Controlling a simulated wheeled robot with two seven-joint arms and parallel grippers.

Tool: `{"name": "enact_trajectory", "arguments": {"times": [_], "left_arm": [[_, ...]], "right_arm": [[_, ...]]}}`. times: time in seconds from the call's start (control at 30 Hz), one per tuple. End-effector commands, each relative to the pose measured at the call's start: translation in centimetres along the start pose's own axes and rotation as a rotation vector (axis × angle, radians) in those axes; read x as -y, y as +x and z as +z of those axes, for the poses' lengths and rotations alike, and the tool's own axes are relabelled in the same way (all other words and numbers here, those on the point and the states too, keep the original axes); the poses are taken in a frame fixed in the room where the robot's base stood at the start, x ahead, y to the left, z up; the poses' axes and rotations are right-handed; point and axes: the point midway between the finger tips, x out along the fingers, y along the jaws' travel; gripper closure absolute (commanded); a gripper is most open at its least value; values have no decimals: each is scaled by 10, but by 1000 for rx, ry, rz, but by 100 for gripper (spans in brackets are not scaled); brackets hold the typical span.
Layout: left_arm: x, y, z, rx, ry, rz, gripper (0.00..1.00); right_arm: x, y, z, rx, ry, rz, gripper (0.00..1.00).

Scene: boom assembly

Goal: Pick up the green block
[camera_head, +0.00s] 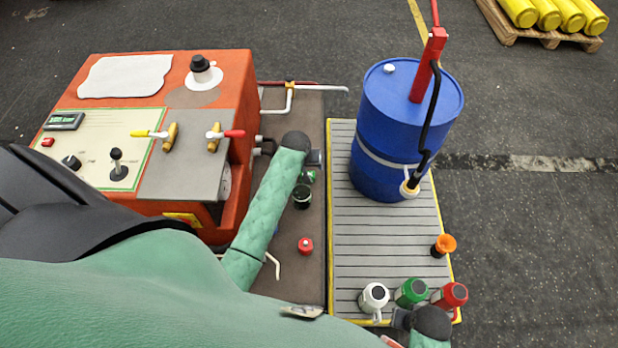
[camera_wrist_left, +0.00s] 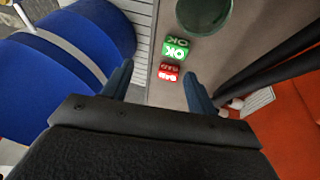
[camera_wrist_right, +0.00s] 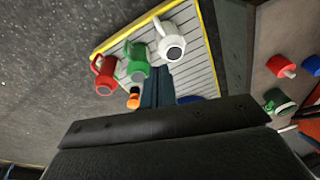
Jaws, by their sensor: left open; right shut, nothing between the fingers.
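The green block (camera_wrist_left: 180,50), marked OK, lies on the brown surface in the left wrist view. In the head view the small green block (camera_head: 311,176) shows just below my left gripper (camera_head: 314,158), partly hidden. In the left wrist view my left gripper (camera_wrist_left: 158,84) is open and empty. Its two fingers point toward the blocks, and the green block lies ahead of them. My right gripper (camera_wrist_right: 157,86) is shut and empty near the jugs; in the head view it shows (camera_head: 400,319) at the lower edge.
A red block (camera_wrist_left: 169,73), marked BAD, lies beside the green block. A dark green round container (camera_head: 302,197) stands close by. A blue drum (camera_head: 385,150) stands right on a slatted platform (camera_head: 370,245). White (camera_head: 374,297), green (camera_head: 411,292) and red (camera_head: 451,295) jugs stand lower right.

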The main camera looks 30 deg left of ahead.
Motion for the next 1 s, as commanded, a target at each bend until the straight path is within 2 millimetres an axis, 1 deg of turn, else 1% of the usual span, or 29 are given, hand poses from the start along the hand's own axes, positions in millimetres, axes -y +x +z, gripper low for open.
{"name": "enact_trajectory", "arguments": {"times": [0.03,0.1,0.2,0.3,0.5,0.6,0.7,0.83,1.0], "left_arm": [[6,7,-20,8,-91,11,42],[17,18,-42,36,-258,27,42],[31,35,-59,93,-511,45,42],[41,51,-64,153,-748,52,42],[54,76,-57,271,-1181,28,42],[57,84,-50,316,-1364,1,42],[58,89,-45,346,-1503,-25,42],[59,92,-41,366,-1615,-49,42],[58,98,-38,376,-1660,-60,42]], "right_arm": [[0,-3,-1,-3,0,-1,100],[1,-10,-2,-5,0,-1,100],[1,-20,-4,-6,0,-2,100],[2,-27,-5,-4,0,-2,100],[2,-39,-5,3,-1,-3,100],[2,-42,-5,8,-1,-3,100],[2,-44,-4,14,-2,-2,100],[2,-46,-3,19,-2,-2,100],[2,-44,-3,21,-2,-2,100]]}}
